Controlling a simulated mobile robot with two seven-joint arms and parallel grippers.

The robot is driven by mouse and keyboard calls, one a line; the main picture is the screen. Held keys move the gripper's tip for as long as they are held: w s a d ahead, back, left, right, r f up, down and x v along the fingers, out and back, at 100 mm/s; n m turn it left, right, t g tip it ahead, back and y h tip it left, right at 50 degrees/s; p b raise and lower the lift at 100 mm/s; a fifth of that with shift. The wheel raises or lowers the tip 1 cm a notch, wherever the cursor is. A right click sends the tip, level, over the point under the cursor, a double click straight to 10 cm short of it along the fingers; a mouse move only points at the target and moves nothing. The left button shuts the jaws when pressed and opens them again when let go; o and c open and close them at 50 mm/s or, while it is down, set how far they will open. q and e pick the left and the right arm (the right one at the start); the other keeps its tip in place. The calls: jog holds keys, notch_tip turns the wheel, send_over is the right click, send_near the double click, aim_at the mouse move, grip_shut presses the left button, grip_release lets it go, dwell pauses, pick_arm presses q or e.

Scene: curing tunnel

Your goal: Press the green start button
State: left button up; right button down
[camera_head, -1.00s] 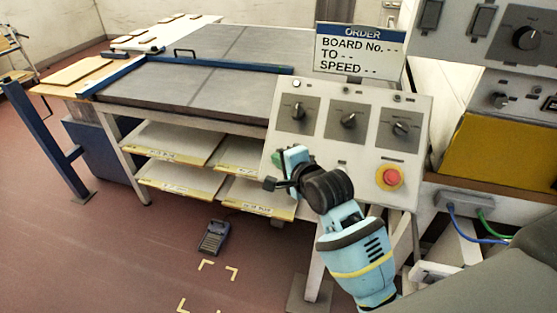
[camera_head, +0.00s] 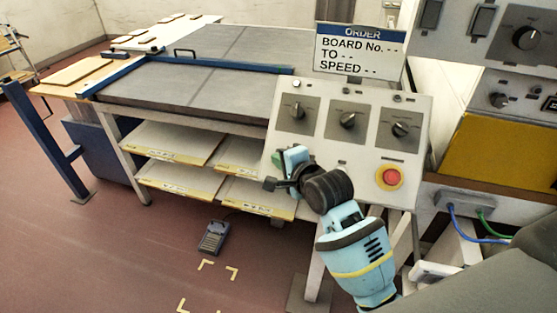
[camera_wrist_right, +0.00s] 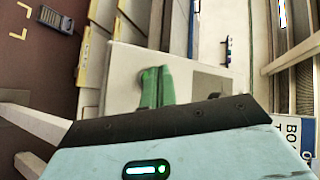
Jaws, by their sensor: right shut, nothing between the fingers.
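My right gripper (camera_head: 277,160) is in front of the lower left of the pale control panel (camera_head: 364,178). Its body is light blue and black. In the right wrist view its two green fingers (camera_wrist_right: 156,76) are shut together with nothing between them, and they point at the panel's pale face (camera_wrist_right: 122,75). I cannot tell whether they touch it. I cannot make out the green start button apart from the green fingers; my gripper covers that part of the panel. My left gripper is not in view.
A red button (camera_head: 389,178) on a yellow base sits at the panel's lower right. Three dark knobs (camera_head: 348,120) line its upper part. An order sign (camera_head: 358,50) stands above. A grey-topped table (camera_head: 200,85) with shelves is at left.

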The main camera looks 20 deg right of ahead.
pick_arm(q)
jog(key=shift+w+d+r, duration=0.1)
pick_arm(e)
jog(key=shift+w+d+f, duration=0.15)
jog(key=shift+w+f, duration=0.1)
jog(key=shift+w+d+f, duration=0.2)
jog(key=shift+w+f, duration=0.05)
jog(key=shift+f, duration=0.05)
dwell(1.2)
jog(key=shift+s+a+r+p, duration=0.3)
jog(key=shift+s+r+p, duration=0.15)
jog(key=shift+r, duration=0.15)
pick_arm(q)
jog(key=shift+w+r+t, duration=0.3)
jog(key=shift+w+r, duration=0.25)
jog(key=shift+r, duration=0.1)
pick_arm(e)
jog(key=shift+f, duration=0.1)
